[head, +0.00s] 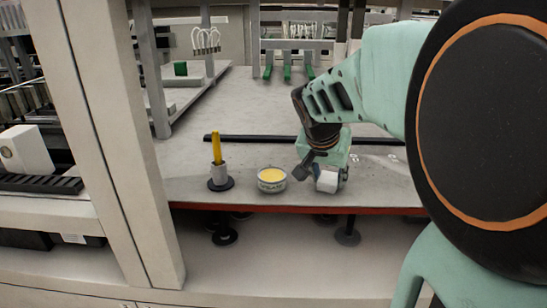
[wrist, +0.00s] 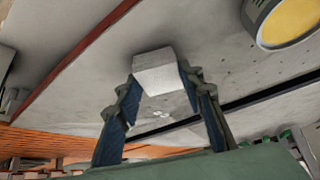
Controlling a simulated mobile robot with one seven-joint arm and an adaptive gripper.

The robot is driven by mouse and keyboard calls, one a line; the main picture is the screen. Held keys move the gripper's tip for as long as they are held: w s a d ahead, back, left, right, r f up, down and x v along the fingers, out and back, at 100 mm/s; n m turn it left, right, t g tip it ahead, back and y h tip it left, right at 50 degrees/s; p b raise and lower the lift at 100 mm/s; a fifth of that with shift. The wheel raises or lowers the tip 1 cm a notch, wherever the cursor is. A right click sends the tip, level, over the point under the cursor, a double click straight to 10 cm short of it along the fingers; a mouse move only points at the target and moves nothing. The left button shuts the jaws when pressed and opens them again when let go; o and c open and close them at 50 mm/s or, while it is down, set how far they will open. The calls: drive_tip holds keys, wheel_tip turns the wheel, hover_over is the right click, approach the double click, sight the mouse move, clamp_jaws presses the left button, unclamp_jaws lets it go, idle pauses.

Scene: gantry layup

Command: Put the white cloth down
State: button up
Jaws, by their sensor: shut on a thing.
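The white cloth (head: 327,181) shows as a small folded white block near the red front edge of the grey table. My gripper (head: 322,172) is shut on it, with the arm reaching down from the right. In the wrist view the white cloth (wrist: 157,72) sits between the two fingertips of my gripper (wrist: 158,85), with a finger against each side. The table surface lies close behind the cloth; I cannot tell whether the cloth touches it.
A tub of yellow contents (head: 271,180) stands just left of the cloth. The table (head: 260,100) is mostly bare beyond that strip.

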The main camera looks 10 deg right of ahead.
drive_tip(key=shift+s+a, duration=0.1)
drive_tip(key=shift+f, duration=0.1)
drive_tip(key=o, duration=1)
